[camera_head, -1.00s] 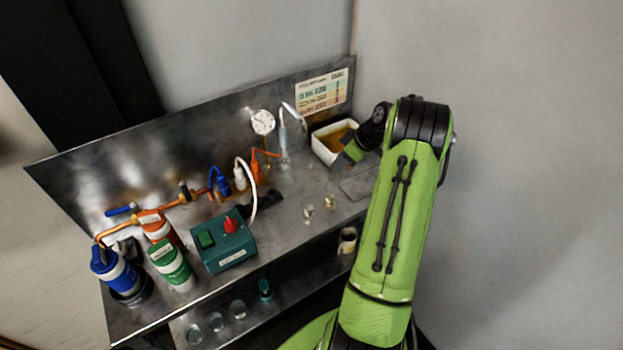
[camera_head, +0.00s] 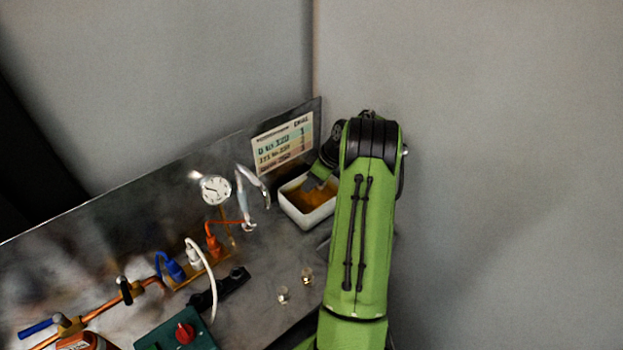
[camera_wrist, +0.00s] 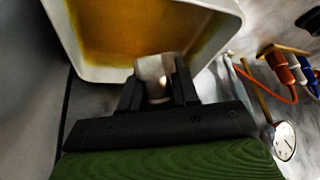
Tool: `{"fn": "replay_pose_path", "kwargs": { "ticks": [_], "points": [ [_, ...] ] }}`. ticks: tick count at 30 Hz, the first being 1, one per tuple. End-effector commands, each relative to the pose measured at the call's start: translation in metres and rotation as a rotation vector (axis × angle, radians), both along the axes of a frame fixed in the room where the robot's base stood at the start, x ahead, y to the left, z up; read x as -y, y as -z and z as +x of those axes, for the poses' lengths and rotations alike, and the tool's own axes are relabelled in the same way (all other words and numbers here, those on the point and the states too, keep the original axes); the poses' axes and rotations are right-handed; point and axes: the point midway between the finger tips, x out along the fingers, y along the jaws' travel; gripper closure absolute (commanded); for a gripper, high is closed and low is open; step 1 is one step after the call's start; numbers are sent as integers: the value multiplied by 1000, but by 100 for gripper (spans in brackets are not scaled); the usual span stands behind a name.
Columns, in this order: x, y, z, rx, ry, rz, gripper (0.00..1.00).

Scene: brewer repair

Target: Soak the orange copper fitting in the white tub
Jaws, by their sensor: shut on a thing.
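The white tub (camera_head: 310,221) stands at the far right end of the metal bench with amber liquid in it. In the wrist view its pale wall (camera_wrist: 110,74) and the amber inside fill the top. My gripper (camera_wrist: 158,82) is shut on a small blurred piece, pale silver to brownish (camera_wrist: 152,72), between its black fingers. It is at the tub's near rim in that view; I cannot tell how deep it is. In the head view my gripper's end is over the tub and mostly hidden by my arm. The held piece's orange colour is not clear.
A round gauge (camera_head: 215,190) and a curved metal spout (camera_head: 252,190) stand left of the tub. Two small brass fittings (camera_head: 307,276) lie on the bench in front. A chart (camera_head: 283,145) hangs on the back panel behind. Coloured plugs and a teal box (camera_head: 178,335) are further left.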

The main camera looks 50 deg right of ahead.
Motion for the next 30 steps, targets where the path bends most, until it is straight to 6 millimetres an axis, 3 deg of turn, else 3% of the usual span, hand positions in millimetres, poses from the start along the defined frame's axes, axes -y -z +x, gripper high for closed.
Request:
{"fn": "replay_pose_path", "kwargs": {
  "ticks": [1, 16, 30],
  "points": [
    [0, 10, 0, 0, 0, 0, 100],
    [0, 66, 0, 0, 0, 0, 100],
    [0, 71, 0, 0, -1, 0, 100]
  ]
}}
